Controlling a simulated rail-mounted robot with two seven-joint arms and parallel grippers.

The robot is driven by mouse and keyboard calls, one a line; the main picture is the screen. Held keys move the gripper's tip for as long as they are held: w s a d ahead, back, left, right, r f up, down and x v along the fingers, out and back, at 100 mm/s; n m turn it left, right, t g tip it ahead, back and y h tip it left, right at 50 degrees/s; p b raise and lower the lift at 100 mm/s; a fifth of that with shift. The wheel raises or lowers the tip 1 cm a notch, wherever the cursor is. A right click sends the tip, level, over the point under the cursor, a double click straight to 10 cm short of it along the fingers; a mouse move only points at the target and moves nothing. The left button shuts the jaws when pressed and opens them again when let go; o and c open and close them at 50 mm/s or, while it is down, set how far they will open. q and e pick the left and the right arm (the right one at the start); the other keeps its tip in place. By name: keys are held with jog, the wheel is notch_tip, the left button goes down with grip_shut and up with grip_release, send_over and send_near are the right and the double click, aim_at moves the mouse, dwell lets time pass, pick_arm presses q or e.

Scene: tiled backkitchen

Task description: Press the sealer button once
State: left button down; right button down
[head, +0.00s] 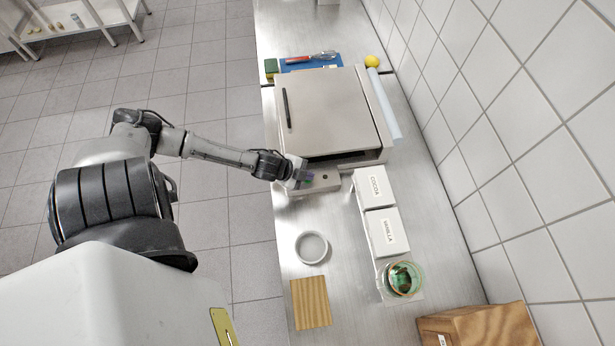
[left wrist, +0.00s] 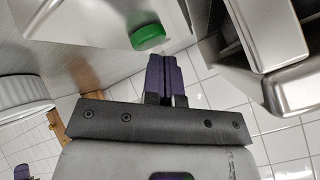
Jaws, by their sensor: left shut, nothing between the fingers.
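The sealer (head: 325,110) is a large pale metal box with a dark handle on its lid, at the back of the counter in the head view. A low metal ledge (head: 327,180) sits at its near side. A round green button (left wrist: 148,37) stands out from a metal face in the left wrist view; in the head view my gripper largely hides it. My left gripper (head: 306,178) is over the left part of the ledge. Its purple fingers (left wrist: 163,76) are shut and empty, their tips close beside the button; I cannot tell whether they touch. My right gripper is not in view.
White boxes labelled cocoa (head: 373,186) and vanilla (head: 386,232) and a glass jar (head: 403,279) stand right of the ledge. A white ring-shaped dish (head: 299,248) and a wooden board (head: 311,303) lie nearer. The tiled wall (head: 520,150) bounds the right side.

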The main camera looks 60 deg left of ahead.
pick_arm(q)
jog(key=shift+f, duration=0.25)
dwell(0.4)
jog(key=shift+r, duration=0.1)
jog(key=shift+r+p, duration=0.65)
jog(key=shift+p, duration=0.35)
notch_tip(320, 180, up, 5)
jog(key=p, duration=0.5)
jog(key=shift+p, duration=0.35)
dwell(0.3)
